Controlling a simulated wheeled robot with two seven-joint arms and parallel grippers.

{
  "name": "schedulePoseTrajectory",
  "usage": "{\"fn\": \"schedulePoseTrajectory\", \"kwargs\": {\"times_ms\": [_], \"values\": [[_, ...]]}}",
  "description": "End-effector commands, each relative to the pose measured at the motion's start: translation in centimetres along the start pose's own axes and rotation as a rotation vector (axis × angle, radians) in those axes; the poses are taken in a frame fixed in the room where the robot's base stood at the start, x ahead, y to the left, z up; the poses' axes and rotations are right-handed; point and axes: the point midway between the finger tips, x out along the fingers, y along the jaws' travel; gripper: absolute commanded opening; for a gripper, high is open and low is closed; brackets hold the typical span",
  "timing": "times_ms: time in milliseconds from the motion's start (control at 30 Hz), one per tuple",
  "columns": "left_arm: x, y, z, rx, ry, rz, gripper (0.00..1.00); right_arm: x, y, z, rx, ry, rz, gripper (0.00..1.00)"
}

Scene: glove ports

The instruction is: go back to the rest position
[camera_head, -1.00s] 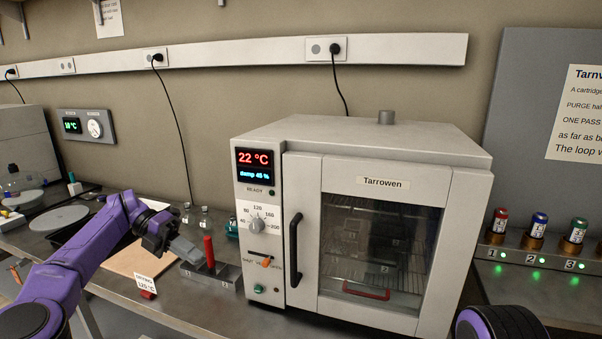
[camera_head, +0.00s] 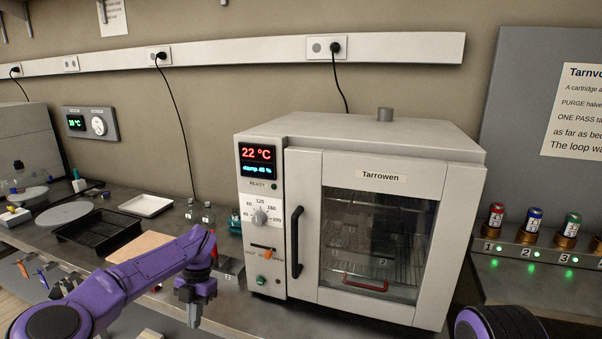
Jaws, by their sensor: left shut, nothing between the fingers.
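My left gripper (camera_head: 194,312) hangs at the end of my purple arm, at the lower left of the head view. It points down in front of the bench's front edge, left of the oven (camera_head: 385,178). Its fingers are shut with nothing visible between them. The oven, labelled Tarrowen, has its door closed and its display reads 22 °C. My right gripper is not in view; only a purple and black part of my right arm shows at the bottom right.
On the bench (camera_head: 330,318) at left are a black tray (camera_head: 97,233), a white tray (camera_head: 146,205) and a tan board (camera_head: 140,247). My left arm partly hides a numbered grey block (camera_head: 228,266). Several cartridges (camera_head: 534,219) stand at right.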

Motion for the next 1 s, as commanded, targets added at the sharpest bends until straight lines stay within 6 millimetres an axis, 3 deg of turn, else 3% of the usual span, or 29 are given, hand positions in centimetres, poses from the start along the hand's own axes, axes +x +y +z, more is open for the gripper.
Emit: {"fn": "schedulePoseTrajectory", "kwargs": {"times_ms": [167,267,333,467,600,700,800,900,1000], "values": [[7.6,-0.6,0.8,0.312,-0.002,0.612,0.0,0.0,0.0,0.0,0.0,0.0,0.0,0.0],[12.7,-3.0,0.4,0.659,-0.058,0.91,0.0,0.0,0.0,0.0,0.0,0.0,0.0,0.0],[16.9,-5.6,-1.4,0.948,-0.1,1.028,0.0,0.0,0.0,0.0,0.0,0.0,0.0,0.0],[24.9,-9.9,-8.9,1.475,-0.137,1.037,0.0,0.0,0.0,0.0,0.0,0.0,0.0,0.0],[30.2,-11.4,-19.6,1.889,-0.094,0.884,0.0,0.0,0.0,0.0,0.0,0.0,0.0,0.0],[31.6,-10.8,-26.1,2.067,-0.025,0.776,0.0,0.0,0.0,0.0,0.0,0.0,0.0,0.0],[31.9,-9.3,-30.0,2.131,0.054,0.721,0.0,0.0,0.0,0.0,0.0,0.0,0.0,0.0],[31.8,-7.9,-30.9,2.142,0.107,0.721,0.0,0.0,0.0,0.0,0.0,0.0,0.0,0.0],[31.7,-7.8,-30.7,2.144,0.109,0.729,0.0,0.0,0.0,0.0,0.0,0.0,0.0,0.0]]}}
